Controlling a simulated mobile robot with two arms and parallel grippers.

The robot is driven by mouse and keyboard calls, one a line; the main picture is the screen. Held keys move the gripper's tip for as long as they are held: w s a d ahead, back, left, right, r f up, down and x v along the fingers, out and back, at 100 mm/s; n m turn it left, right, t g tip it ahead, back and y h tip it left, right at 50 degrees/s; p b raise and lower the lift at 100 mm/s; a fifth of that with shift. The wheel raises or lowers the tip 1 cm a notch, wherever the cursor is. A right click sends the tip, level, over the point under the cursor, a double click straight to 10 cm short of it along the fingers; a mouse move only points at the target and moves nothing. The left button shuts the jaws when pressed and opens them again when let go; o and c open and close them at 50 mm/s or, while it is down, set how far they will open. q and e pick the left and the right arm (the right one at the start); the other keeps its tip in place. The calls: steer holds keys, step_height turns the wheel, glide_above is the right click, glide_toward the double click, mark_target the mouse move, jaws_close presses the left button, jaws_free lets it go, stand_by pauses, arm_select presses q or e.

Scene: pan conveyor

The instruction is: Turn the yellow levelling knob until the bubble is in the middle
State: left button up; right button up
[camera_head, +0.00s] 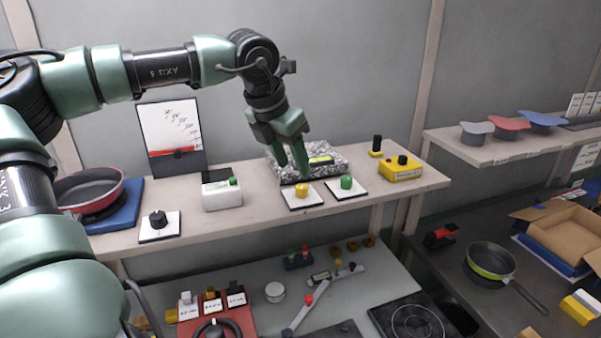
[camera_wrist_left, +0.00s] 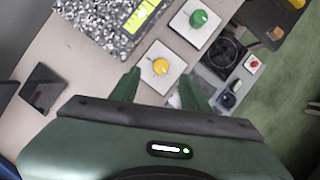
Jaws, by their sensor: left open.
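The yellow knob (camera_head: 302,190) sits on a small white plate on the shelf, in front of a speckled stone slab (camera_head: 340,158). My left gripper (camera_head: 292,174) is open, pointing down just above and behind the yellow knob. In the left wrist view the yellow knob (camera_wrist_left: 161,67) shows beyond and between the two open fingers, not touched as far as I can see. The vial (camera_wrist_left: 141,14) shows there too, partly cut off. My right gripper is not in view.
A green knob (camera_head: 346,182) on its own white plate stands close right of the yellow one. A white box (camera_head: 222,194) with a green button is to the left, a yellow box (camera_head: 401,168) to the right. A pan (camera_head: 90,192) stands at the shelf's left end.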

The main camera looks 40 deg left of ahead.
mark_target(301, 186)
arm_select(q)
steer(key=p+x, duration=0.2)
steer(key=x, duration=0.3)
steer(key=shift+d+f, duration=0.1)
steer(key=shift+f, duration=0.35)
steer(key=shift+w+f, duration=0.3)
steer(key=shift+f, duration=0.05)
steer(key=shift+s, duration=0.15)
steer(key=shift+c, duration=0.9)
jaws_close()
